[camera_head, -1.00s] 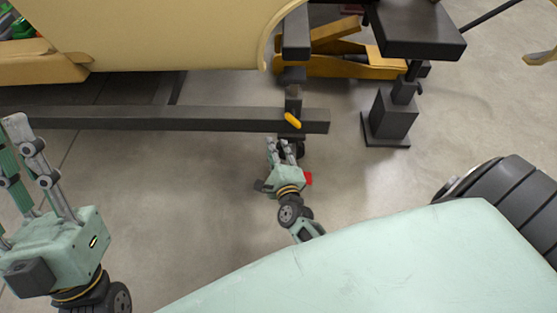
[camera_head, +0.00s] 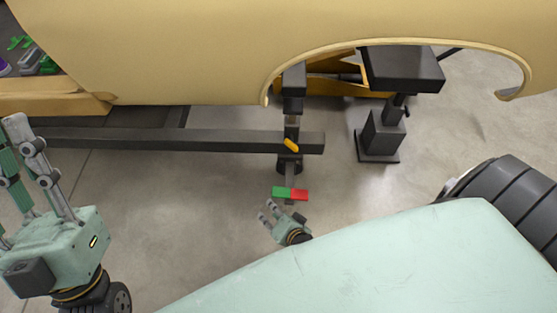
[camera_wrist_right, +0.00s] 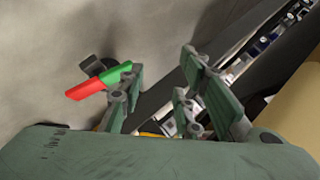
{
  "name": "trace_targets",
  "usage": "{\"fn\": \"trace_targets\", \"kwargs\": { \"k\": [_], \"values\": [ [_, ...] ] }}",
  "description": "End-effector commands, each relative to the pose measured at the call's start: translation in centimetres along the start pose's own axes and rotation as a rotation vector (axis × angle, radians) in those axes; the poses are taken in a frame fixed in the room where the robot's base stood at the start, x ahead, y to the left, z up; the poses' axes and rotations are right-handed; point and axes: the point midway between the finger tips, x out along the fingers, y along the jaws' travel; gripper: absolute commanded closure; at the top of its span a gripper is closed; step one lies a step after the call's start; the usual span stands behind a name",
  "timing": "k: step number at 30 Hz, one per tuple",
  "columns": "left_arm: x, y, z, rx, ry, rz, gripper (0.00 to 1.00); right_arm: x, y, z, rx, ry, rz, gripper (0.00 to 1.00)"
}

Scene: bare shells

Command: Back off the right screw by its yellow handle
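The yellow handle (camera_head: 291,145) sits at the right end of the dark horizontal beam (camera_head: 215,141), on a dark upright screw post under the tan shell. A green and red bar (camera_head: 290,194) lies just below the post's foot; in the right wrist view it (camera_wrist_right: 95,82) is beside the left finger. My right gripper (camera_head: 270,209) is below the bar, apart from the handle. Its fingers are spread in the wrist view (camera_wrist_right: 170,92), with nothing held. The handle is not clear in that view. My left gripper (camera_head: 30,150) is open and empty at the left edge.
The tan shell (camera_head: 200,55) overhangs the beam. A dark stand (camera_head: 380,135) is right of the post, and a yellow frame (camera_head: 340,82) lies behind. Clear concrete floor (camera_head: 180,220) lies between my grippers. A dark wheel-like thing is at right.

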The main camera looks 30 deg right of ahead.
Motion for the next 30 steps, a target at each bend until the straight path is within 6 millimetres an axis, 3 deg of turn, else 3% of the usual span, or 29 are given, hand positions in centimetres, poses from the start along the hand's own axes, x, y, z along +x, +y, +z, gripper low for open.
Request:
{"fn": "trace_targets", "kwargs": {
  "k": [1,9,21,26,30],
  "values": [
    [1.2,0.0,-0.8,0.0,0.0,0.0,0.69,-1.1,-0.1,0.2,-0.054,-0.023,0.016,0.69],
    [2.9,0.0,-1.9,0.0,0.0,0.0,0.69,-3.3,1.8,1.9,-0.258,-0.107,0.065,0.69],
    [3.1,0.0,-2.0,0.0,0.0,0.0,0.69,-3.6,2.3,2.4,-0.302,-0.127,0.073,0.69],
    [2.4,0.0,-1.7,0.0,0.011,0.001,0.69,-2.8,2.2,2.2,-0.267,-0.105,0.06,0.69],
    [0.2,0.1,-0.7,0.002,0.058,0.007,0.69,0.2,1.2,0.8,-0.105,-0.016,0.0,0.69]
  ]
}}
